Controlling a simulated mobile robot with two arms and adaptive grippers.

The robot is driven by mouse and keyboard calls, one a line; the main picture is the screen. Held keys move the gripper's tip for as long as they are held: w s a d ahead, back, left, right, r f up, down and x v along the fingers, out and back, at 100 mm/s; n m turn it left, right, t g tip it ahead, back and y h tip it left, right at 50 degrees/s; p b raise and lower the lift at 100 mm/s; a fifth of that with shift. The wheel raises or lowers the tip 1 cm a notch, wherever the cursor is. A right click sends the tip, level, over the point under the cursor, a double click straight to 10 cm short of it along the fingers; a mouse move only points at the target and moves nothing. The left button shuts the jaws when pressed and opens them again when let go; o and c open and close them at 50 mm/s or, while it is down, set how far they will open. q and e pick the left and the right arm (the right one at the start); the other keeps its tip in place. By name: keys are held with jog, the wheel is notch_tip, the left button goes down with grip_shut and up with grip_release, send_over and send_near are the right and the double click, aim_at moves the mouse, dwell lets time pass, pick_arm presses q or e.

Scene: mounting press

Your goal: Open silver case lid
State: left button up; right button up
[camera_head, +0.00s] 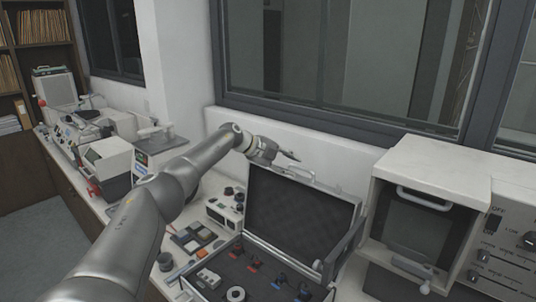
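The silver case stands on the counter with its lid (300,213) raised and leaning back toward the wall below the window. The lid's dark padded inside faces me, and a handle shows on its top edge. The open base (262,277) has dark foam with several small red and blue parts and a pale ring. My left arm reaches across from the lower left, covering part of the view. My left gripper (289,156) is by the lid's upper left edge, near the handle. It is small here, and I cannot tell its opening or whether it touches the lid. My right gripper is not seen.
A white press-like unit (436,179) with a dark front opening and a handle stands close to the right of the case. A small white device (225,214) and a palette of square pads (194,237) lie left of the case. The window wall is close behind.

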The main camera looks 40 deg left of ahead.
pick_arm(q)
jog(key=v, duration=0.9)
jog(key=shift+a+r, duration=0.1)
jog(key=shift+r, duration=0.05)
jog(key=shift+s, duration=0.15)
